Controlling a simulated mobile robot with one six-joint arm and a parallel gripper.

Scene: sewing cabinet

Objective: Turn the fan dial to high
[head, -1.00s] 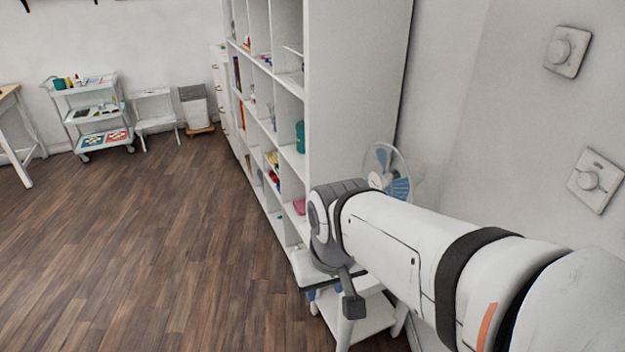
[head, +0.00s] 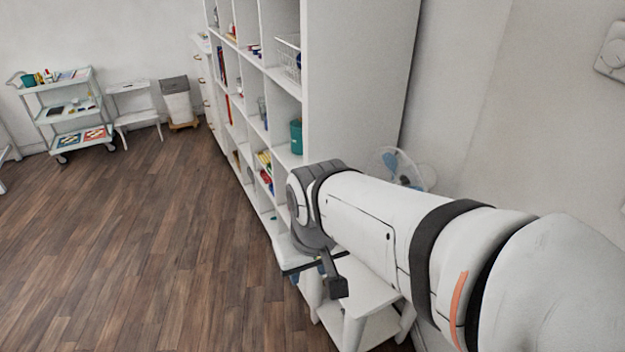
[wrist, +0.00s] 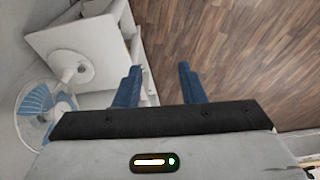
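A wall dial (head: 613,52) on a pale plate is at the upper right of the head view, cut by the frame edge. A sliver of a second plate (head: 623,208) shows lower on the same edge. I cannot read which one is the fan dial or its setting. The blue-bladed fan (head: 404,168) stands behind my arm; it also shows at the left of the wrist view (wrist: 38,104). My gripper (wrist: 160,68) has two blue fingers, apart and empty, pointing over the floor. It is well away from the dials; no dial shows in the wrist view.
A tall white shelf unit (head: 362,80) stands close behind my arm. A cart (head: 68,112), a step chair (head: 138,115) and a bin (head: 177,102) are at the far wall. The wood floor (head: 150,240) is clear.

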